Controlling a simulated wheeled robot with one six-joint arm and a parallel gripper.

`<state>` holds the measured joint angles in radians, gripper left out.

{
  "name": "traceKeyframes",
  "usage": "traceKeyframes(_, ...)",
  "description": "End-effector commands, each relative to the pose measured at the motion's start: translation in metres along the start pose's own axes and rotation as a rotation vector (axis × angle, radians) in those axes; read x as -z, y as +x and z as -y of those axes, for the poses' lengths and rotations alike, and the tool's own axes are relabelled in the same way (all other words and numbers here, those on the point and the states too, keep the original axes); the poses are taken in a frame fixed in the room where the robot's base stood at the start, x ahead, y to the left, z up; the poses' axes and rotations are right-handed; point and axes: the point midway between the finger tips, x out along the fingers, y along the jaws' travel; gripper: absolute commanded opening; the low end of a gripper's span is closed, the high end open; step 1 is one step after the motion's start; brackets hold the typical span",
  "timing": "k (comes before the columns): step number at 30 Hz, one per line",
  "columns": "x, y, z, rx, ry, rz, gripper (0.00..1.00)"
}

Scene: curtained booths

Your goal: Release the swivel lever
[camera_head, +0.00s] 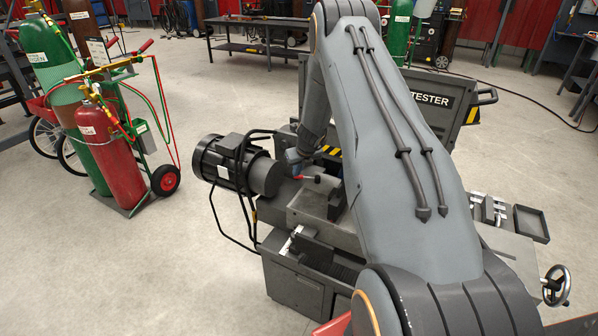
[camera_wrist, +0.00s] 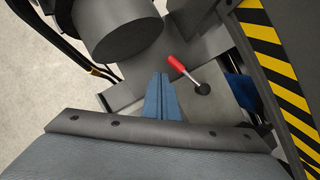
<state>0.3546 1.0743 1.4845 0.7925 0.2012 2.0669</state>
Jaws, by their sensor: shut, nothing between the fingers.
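The swivel lever has a red handle (camera_wrist: 176,63) and a thin metal rod that ends at a dark round pivot (camera_wrist: 202,89) on the grey machine. In the head view the red handle (camera_head: 299,178) is a small spot near the motor, with the dark knob (camera_head: 317,179) to its right. My gripper (camera_wrist: 160,76) is shut and empty in the wrist view. Its blue fingertips are just left of and below the red handle, apart from it in the picture. In the head view my arm hides part of the machine, and I cannot make out the fingertips.
A dark cylindrical motor (camera_head: 238,165) sticks out left of the machine. A yellow-and-black striped edge (camera_wrist: 275,60) runs along the right in the wrist view. A cart with red and green gas cylinders (camera_head: 108,150) stands at left. Open floor lies between cart and machine.

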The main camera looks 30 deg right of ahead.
Motion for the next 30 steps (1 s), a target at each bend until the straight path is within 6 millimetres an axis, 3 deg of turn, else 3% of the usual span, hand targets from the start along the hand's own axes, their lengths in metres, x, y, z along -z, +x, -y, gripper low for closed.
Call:
traceKeyframes(1, -0.002, -0.011, -0.002, -0.001, 0.0, -0.001, 0.0)
traceKeyframes(7, -0.004, -0.029, -0.008, -0.001, 0.0, -0.002, 0.0)
traceKeyframes(26, -0.004, -0.032, -0.01, -0.002, -0.004, -0.003, 0.0)
traceKeyframes(30, -0.006, -0.049, -0.024, -0.014, -0.119, -0.011, 0.0)
